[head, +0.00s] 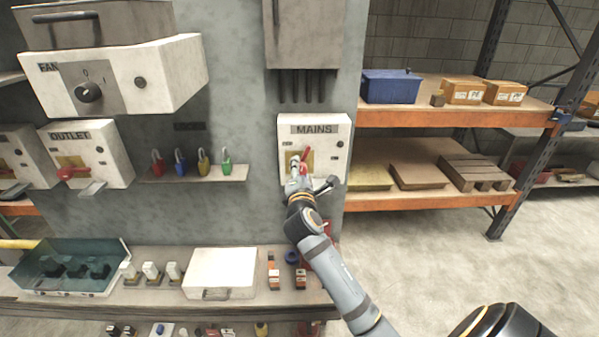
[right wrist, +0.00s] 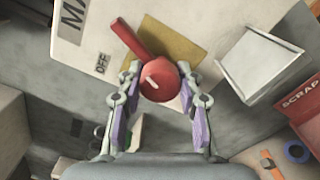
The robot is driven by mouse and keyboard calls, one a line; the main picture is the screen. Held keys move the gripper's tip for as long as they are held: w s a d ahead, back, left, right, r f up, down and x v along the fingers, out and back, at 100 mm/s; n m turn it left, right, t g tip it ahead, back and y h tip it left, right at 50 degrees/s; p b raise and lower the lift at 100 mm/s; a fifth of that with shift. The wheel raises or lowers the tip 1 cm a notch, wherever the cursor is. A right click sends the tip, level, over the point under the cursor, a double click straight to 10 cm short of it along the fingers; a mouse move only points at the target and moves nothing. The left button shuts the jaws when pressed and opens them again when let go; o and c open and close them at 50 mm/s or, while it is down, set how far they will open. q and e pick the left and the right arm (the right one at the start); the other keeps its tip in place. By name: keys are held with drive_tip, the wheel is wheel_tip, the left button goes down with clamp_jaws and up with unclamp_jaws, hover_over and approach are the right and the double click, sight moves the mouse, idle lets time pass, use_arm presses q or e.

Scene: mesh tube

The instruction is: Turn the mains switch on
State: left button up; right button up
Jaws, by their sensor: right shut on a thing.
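The mains switch box (head: 322,129) is a white box on the grey wall, labelled MAINS. Its red rotary switch (head: 306,155) sits on a yellow plate (head: 310,168). In the head view the handle points up and to the right. My right gripper (head: 297,172) is at the switch. In the right wrist view my right gripper (right wrist: 158,95) has a finger on each side of the round red hub (right wrist: 160,84) and is shut on it. The handle juts out beyond the fingers, and an OFF label (right wrist: 102,63) shows beside it. My left gripper is out of view.
A grey flap (right wrist: 262,62) sticks out beside the switch. A FAN box (head: 112,72) and an OUTLET box (head: 88,153) are on the left. Several coloured padlocks stand on a small shelf (head: 195,174). A workbench (head: 160,310) with a white case (head: 220,270) lies below.

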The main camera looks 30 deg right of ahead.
drive_tip(key=m+b, duration=0.2)
drive_tip(key=m, duration=0.4)
drive_tip(key=shift+f, duration=0.1)
drive_tip(key=m+b, duration=0.2)
drive_tip(key=m, duration=0.2)
drive_tip(key=shift+m+b, duration=0.9)
drive_tip(key=shift+m, duration=0.7)
drive_tip(key=o, duration=1.2)
